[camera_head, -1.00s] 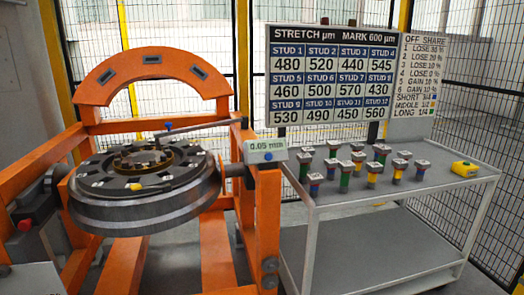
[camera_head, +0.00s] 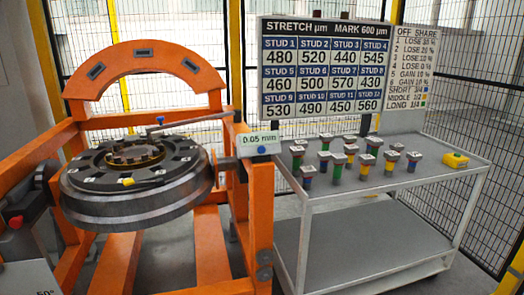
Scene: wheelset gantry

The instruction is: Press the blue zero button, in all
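A small round blue button (camera_head: 262,150) sits on the face of a pale readout box (camera_head: 258,142). The readout shows 0.05 mm. The box is mounted at the top of the orange gantry's right front post, to the right of the round wheel assembly (camera_head: 137,185). A thin probe arm (camera_head: 190,124) reaches over the wheel near the box. Neither of my grippers is in view, and nothing touches the button.
A grey trolley (camera_head: 375,195) on the right carries several studs with coloured bands and a yellow block (camera_head: 456,160). A stretch board (camera_head: 325,65) stands behind it. The orange gantry frame (camera_head: 258,220) surrounds the wheel. A red knob (camera_head: 16,222) is at far left. Wire fencing closes the back.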

